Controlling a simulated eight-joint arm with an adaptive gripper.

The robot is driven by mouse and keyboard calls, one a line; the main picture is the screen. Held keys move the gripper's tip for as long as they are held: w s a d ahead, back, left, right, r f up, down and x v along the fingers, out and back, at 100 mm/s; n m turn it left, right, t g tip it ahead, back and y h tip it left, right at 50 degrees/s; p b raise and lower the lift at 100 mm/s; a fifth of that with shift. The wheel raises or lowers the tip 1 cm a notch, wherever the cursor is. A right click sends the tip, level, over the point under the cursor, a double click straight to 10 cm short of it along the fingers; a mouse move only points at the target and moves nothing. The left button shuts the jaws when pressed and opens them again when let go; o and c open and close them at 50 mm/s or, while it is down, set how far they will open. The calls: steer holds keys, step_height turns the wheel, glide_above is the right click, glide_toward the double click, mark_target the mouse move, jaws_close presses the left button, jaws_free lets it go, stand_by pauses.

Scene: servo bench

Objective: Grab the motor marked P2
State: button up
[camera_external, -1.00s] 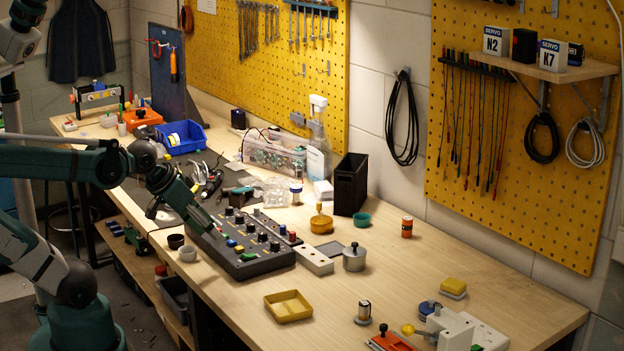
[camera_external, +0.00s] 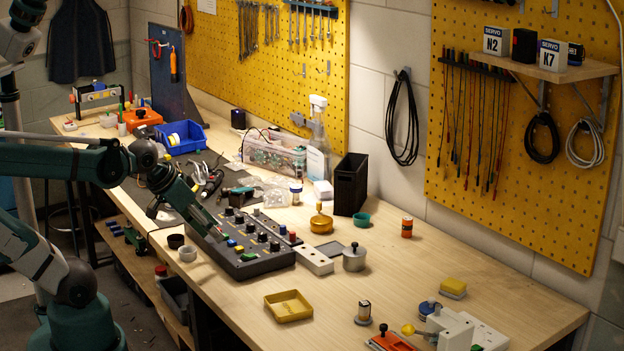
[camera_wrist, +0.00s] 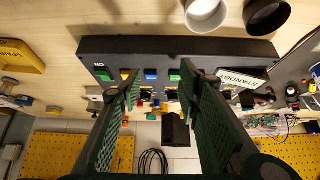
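No label reading P2 can be made out in either view. On the wall shelf in the external view stand a servo box marked N2 (camera_external: 495,41) and a servo box marked K7 (camera_external: 552,56). A dark box (camera_external: 523,46) between them and another dark box (camera_external: 576,54) beside K7 show no readable mark. My gripper (camera_wrist: 160,82) is open and empty in the wrist view, its two green pads spread apart over the control panel. In the external view my gripper (camera_external: 213,232) points down at the panel's left part, far from the shelf. Contact with the panel cannot be judged.
The dark control panel (camera_external: 252,256) with knobs and coloured buttons lies under my gripper. Two small cups, one pale (camera_external: 188,254) and one dark (camera_external: 176,241), stand left of it. A yellow tray (camera_external: 288,307), a grey lidded pot (camera_external: 354,260) and a black bin (camera_external: 350,186) stand farther right.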

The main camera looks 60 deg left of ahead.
steer(key=w+d+r+m+h+p, duration=0.1)
steer(key=w+d+r+m+p, duration=0.2)
steer(key=w+d+r+p, duration=0.35)
steer(key=m+g+h+p, duration=0.3)
steer(key=m+g+p, duration=0.35)
steer(key=p, duration=0.95)
glide_above(362, 302)
steer(key=s+a, duration=0.2)
step_height(362, 302, down, 5)
steer(key=m+t, duration=0.2)
steer(key=shift+w+a+f, duration=0.15)
steer(key=shift+w+f, duration=0.05)
steer(key=shift+x, duration=1.35)
steer(key=shift+x, duration=2.55)
